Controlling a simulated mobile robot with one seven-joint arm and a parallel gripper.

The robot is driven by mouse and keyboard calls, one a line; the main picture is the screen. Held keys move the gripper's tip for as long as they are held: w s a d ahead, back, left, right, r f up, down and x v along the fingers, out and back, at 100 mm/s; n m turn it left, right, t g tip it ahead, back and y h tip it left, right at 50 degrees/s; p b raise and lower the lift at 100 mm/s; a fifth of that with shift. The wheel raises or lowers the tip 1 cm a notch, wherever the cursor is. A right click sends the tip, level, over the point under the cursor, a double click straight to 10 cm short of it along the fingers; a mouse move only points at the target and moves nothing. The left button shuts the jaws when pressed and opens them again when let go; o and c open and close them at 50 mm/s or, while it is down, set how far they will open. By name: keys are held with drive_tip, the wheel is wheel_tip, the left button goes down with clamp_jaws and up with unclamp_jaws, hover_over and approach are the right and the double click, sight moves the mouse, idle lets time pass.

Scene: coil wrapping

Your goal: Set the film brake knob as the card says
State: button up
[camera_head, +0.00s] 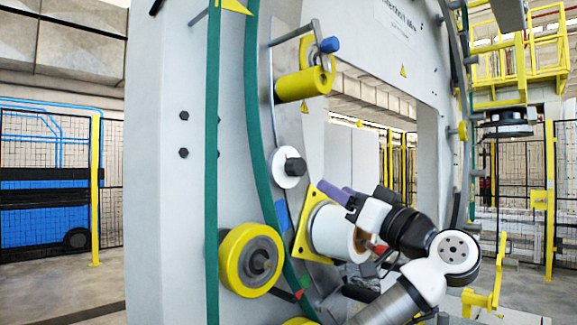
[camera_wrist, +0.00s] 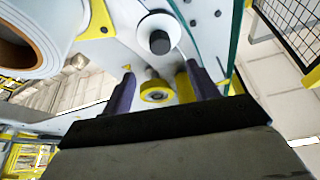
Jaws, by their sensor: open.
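The brake knob, a dark knob (camera_head: 294,167) on a round white disc, sits on the grey ring plate in the head view. It also shows in the wrist view as a dark knob (camera_wrist: 159,42), beyond the fingertips and above the gap between them. My gripper (camera_head: 327,188) is to the right of the knob, apart from it, with purple fingers. In the wrist view my gripper (camera_wrist: 160,82) is open and empty. The knob's setting is too small to read. I cannot make out a card with a readable setting.
A white film roll (camera_head: 332,232) on a yellow plate lies close below my gripper; it fills the upper left of the wrist view (camera_wrist: 38,32). A yellow roller (camera_head: 305,84) is above the knob, and a yellow wheel (camera_head: 250,260) is below left.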

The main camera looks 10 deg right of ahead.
sight(300, 170)
drive_tip(key=p+x, duration=0.5)
drive_tip(key=x, duration=0.6)
drive_tip(key=shift+a+r, duration=0.1)
drive_tip(key=shift+r, duration=0.1)
drive_tip(key=shift+w+a, duration=0.15)
drive_tip(key=shift+w, duration=0.25)
drive_tip(key=c, duration=1)
drive_tip(key=shift+f+m, duration=0.1)
drive_tip(key=shift+m, duration=0.2)
